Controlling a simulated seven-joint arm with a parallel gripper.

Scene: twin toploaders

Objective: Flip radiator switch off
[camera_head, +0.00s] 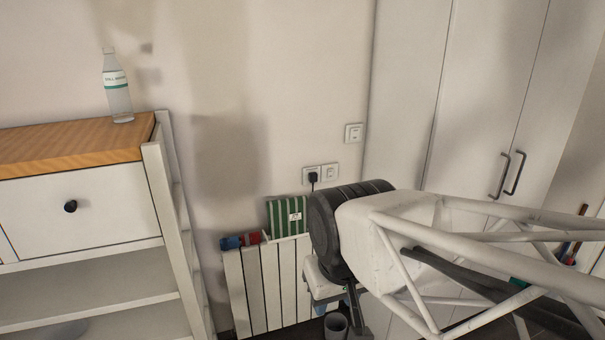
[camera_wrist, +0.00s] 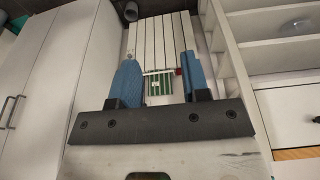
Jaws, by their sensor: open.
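The white radiator (camera_head: 265,285) stands against the wall, low in the head view, and shows upside down between the fingers in the wrist view (camera_wrist: 165,40). Above it on the wall is a white switch plate (camera_head: 329,172) beside a socket with a black plug (camera_head: 313,177). A second white wall switch (camera_head: 353,132) sits higher, to the right. Whether either switch is on or off is too small to tell. My gripper (camera_wrist: 158,62) is open with two blue fingers and nothing between them.
A green striped item (camera_head: 285,215) and small red and blue items (camera_head: 240,240) are at the radiator's top. A white shelf unit (camera_head: 165,190) with a bottle (camera_head: 117,88) stands left. White cabinets (camera_head: 480,90) stand right. A grey bin (camera_head: 336,325) is on the floor.

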